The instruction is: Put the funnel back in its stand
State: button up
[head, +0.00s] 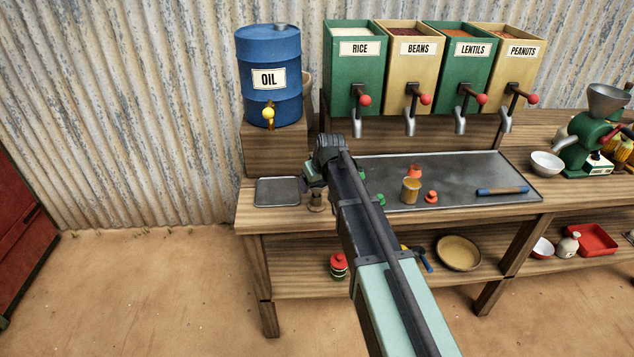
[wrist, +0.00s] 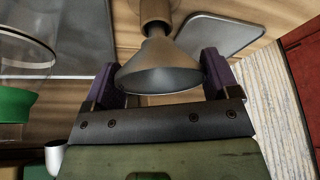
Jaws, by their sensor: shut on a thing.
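The funnel (wrist: 160,72) is a grey metal cone. In the wrist view it sits between the two purple fingers of my gripper (wrist: 162,82), its wide mouth facing the camera. My gripper is shut on it. Its narrow end meets a brown wooden piece (wrist: 153,10), which looks like the stand. I cannot tell whether the spout is inside it or only in line with it. In the head view my gripper (head: 313,176) is low over the left part of the counter, just above a small brown stand (head: 316,203). The funnel cannot be made out clearly there.
A flat grey tray (head: 277,191) lies left of the stand; it also shows in the wrist view (wrist: 222,36). The blue oil drum (head: 269,75) stands behind on a wooden block.

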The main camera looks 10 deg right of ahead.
jog(key=shift+f, duration=0.15)
jog(key=shift+f+b, duration=0.6)
jog(key=shift+b, duration=0.15)
jog(key=o, duration=0.8)
notch_tip(320, 180, up, 7)
jog(key=p, duration=0.7)
jog(key=shift+r, duration=0.15)
